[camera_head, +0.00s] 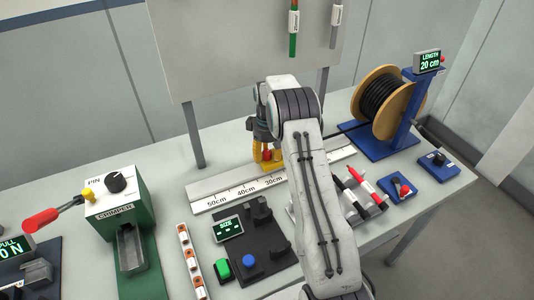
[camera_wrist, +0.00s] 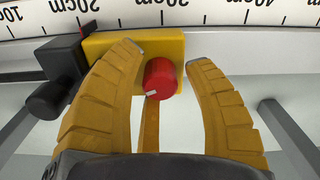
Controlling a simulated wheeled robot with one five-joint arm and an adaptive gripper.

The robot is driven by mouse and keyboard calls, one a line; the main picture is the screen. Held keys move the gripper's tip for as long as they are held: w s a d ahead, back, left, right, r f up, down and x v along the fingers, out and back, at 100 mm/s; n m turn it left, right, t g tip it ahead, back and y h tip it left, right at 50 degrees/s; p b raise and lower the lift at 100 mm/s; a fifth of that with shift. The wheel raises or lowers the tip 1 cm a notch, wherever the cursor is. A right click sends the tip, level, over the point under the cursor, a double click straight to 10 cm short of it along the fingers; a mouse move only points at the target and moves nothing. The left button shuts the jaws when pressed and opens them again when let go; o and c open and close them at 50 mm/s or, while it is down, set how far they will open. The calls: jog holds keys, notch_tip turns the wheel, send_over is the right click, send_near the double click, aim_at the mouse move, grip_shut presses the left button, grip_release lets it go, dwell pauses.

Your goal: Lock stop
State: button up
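The stop shows in the wrist view as a yellow block (camera_wrist: 205,48) at the ruler's edge. A red round knob (camera_wrist: 160,78) with a small white mark faces me from it. My gripper (camera_wrist: 162,54) is open, with one orange finger on each side of the knob. The left finger overlaps the block in the picture; clear gaps show between both fingers and the knob. A narrow orange strip runs down below the knob. In the head view my gripper (camera_head: 267,157) is over the ruler (camera_head: 222,193), where my arm partly hides the stop.
A dark block with a black cylinder (camera_wrist: 52,98) sits just left of the stop in the wrist view. In the head view, a cable spool (camera_head: 383,100) stands right, a green crimper (camera_head: 125,225) left, and a SIZE device (camera_head: 250,243) in front of the ruler.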

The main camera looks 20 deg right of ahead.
aim_at(267, 152)
grip_shut()
jog(key=shift+f+m+b, duration=0.1)
jog(key=shift+m+b, duration=0.5)
jog(key=shift+m, duration=0.3)
jog(key=shift+s+m+b, duration=0.1)
jog(key=shift+m+b, duration=0.25)
jog(key=shift+m, duration=1.05)
jog(key=shift+o, duration=1.2)
grip_release()
notch_tip(267, 152, up, 12)
